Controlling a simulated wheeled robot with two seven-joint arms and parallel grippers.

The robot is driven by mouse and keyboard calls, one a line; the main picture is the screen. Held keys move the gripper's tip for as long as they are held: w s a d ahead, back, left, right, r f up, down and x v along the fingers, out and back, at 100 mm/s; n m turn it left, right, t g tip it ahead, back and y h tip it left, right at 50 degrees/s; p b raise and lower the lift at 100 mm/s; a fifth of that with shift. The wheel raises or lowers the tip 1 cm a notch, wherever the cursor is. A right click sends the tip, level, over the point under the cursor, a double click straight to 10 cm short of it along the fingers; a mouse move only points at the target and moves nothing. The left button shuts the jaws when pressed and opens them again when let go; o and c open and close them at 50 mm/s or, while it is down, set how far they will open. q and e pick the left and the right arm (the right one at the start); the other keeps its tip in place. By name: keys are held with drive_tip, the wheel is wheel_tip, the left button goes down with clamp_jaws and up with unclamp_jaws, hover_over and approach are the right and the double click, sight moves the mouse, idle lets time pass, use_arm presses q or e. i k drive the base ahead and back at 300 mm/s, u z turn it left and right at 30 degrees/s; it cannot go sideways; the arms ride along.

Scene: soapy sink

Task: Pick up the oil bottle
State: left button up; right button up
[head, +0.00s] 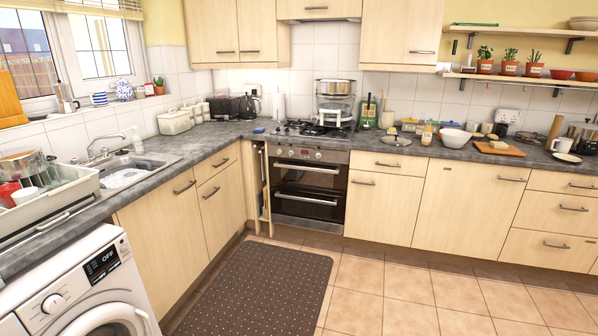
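A small yellowish bottle (427,134), which looks like the oil bottle, stands upright on the grey counter (406,151) to the right of the stove. It is left of a white bowl (455,138) and in front of some small containers. It is small in the picture, so its label cannot be read. Neither of my grippers is in view.
A plate with food (395,141) lies left of the bottle, and a wooden cutting board (499,149) lies to its right. The oven (309,187) is below the hob. The tiled floor (385,285) is clear, with a dark mat (262,290) on it.

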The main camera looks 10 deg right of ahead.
sight(426, 137)
drive_tip(key=z, duration=0.1)
drive_tip(key=i, duration=2.45)
drive_tip(key=z, duration=0.85)
drive_tip(key=i, duration=2.3)
drive_tip(key=z, duration=0.5)
